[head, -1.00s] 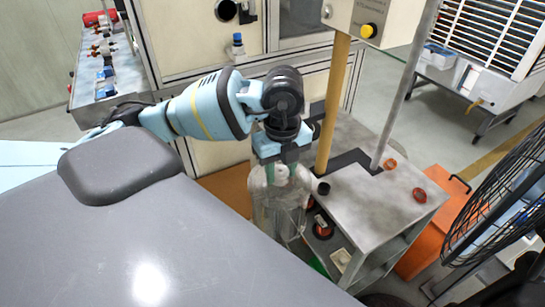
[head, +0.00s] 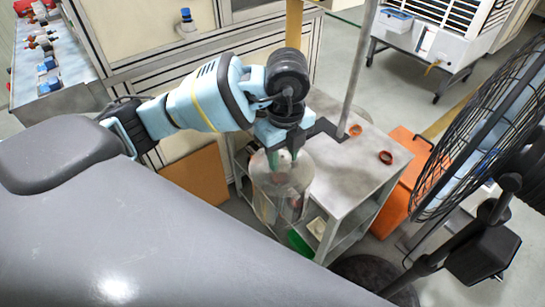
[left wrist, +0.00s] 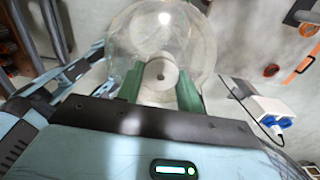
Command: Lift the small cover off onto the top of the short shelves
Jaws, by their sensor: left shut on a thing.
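The small cover (head: 285,192) is a clear, see-through dome with a small round knob on top. My left gripper (head: 286,155) is shut on that knob, its green fingers on either side. The left wrist view shows the dome (left wrist: 185,30) with the pale round knob between the fingertips (left wrist: 160,85). The short shelves (head: 352,185) are a grey metal rack with a flat top, just right of the cover. The cover overlaps their left side in the head view. I cannot tell its exact height or gap from them. My right gripper is out of view.
Two small red-brown rings (head: 386,157) (head: 354,130) lie on the shelf top, near a thin grey post (head: 357,70). A black caged fan (head: 480,135) stands at the right. An orange box (head: 400,170) is behind the shelves. The front of the shelf top looks clear.

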